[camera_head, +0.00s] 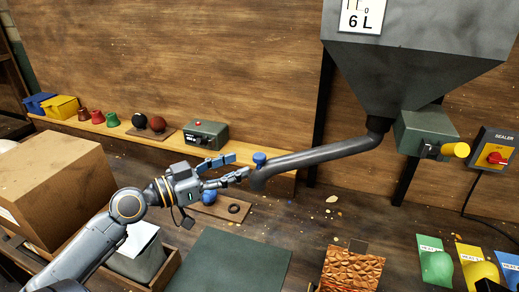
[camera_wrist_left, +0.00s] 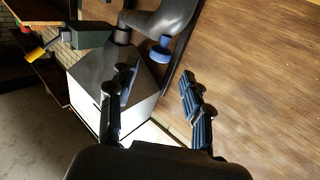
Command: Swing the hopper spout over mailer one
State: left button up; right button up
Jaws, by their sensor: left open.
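The grey hopper (camera_head: 415,70) hangs at the upper right, with a "6 L" label. Its dark spout (camera_head: 315,158) slopes down to the left and ends above the bench. A blue knob (camera_head: 259,158) stands on the spout near its outlet. My left gripper (camera_head: 243,165) is open and empty, its fingertips just left of the knob. In the left wrist view the knob (camera_wrist_left: 160,50) shows beyond and between the spread fingers. A copper-coloured crinkled pouch (camera_head: 352,270) lies at the front; I cannot tell whether it is mailer one. My right gripper is not seen.
Green (camera_head: 435,262), yellow (camera_head: 480,268) and blue (camera_head: 509,268) packets lie at the right front. A sealer box (camera_head: 492,154) is on the wall. A large carton (camera_head: 60,185) stands at left. A dark green mat (camera_head: 230,262) lies bare at the front.

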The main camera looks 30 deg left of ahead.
aim_at(255, 156)
pick_arm(q)
jog(key=p+x, duration=0.3)
jog(key=x, duration=0.3)
jog(key=shift+w+r, duration=0.2)
jog(key=shift+w+d+f+p, duration=0.2)
jog(key=shift+w+d+p, duration=0.05)
jog(key=shift+w+p, duration=0.25)
grip_shut()
